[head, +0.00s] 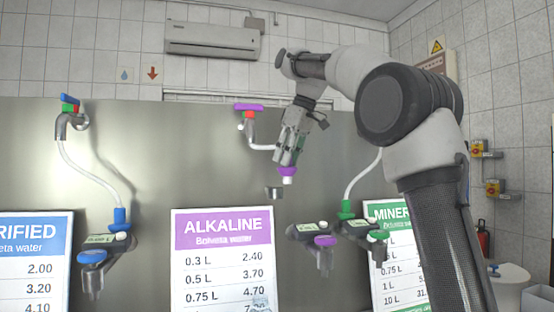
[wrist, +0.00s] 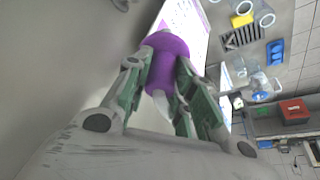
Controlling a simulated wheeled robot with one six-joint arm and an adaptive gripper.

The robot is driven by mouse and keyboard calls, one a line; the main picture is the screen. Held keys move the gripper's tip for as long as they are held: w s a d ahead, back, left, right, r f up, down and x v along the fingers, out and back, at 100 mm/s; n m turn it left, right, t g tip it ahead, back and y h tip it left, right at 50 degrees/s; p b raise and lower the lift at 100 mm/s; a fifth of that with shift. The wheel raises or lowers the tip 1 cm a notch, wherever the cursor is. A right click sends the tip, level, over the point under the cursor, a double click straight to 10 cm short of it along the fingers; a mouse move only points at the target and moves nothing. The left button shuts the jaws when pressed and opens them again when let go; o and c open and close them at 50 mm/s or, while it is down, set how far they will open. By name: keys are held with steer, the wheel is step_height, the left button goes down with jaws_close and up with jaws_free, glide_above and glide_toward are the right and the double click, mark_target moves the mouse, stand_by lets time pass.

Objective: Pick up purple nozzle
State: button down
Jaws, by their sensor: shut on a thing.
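The nozzle is in the air, in front of the steel panel and above the ALKALINE sign (head: 222,225).
The blue nozzle (head: 120,217) is seated at the left, the green nozzle (head: 347,208) at the right.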

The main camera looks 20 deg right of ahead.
steer(key=s+d+r, duration=0.4)
steer(key=s+d, duration=0.4)
steer(key=s, duration=0.2)
steer(key=shift+s+d+r, duration=0.25)
steer(key=shift+s+d, duration=0.05)
steer(key=shift+s, duration=0.1)
stand_by(0.5)
